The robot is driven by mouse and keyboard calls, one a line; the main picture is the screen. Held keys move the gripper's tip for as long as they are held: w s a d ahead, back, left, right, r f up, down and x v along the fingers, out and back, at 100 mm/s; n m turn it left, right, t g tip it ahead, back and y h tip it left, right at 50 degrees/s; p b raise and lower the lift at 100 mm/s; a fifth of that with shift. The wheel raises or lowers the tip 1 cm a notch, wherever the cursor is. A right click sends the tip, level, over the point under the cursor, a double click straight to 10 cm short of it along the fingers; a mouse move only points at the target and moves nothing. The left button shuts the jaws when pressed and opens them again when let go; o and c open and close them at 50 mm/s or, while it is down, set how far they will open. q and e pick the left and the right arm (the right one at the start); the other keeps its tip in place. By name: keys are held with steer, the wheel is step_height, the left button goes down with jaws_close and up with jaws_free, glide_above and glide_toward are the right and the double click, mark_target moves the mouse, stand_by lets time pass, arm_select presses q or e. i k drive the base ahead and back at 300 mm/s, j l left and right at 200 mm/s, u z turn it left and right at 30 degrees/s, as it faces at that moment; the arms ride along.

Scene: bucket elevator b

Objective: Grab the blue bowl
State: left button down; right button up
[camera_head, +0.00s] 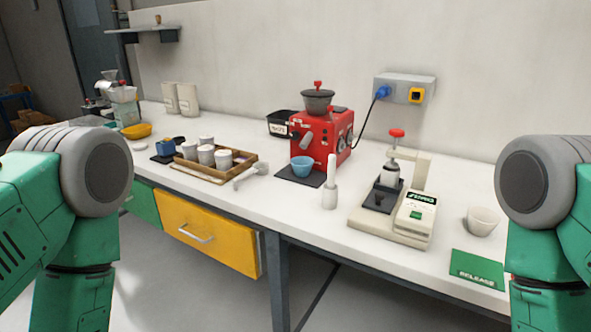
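The blue bowl (302,166) sits upright on a dark mat (292,176) on the white workbench, just in front of the red machine (322,140). Its rim faces up, and nothing is seen touching it from my side. My left and right arms show at the picture's left and right edges, in front of the bench. Neither gripper is in view, so what they hold is hidden.
A white upright cylinder (329,190) stands right of the bowl. A wooden tray (215,164) with several white cups lies to the left. A press device (393,205), white bowl (482,221) and green RELEASE mat (478,268) are at right.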

mark_target(302, 168)
steer(key=i+j, duration=0.75)
steer(key=j, duration=0.2)
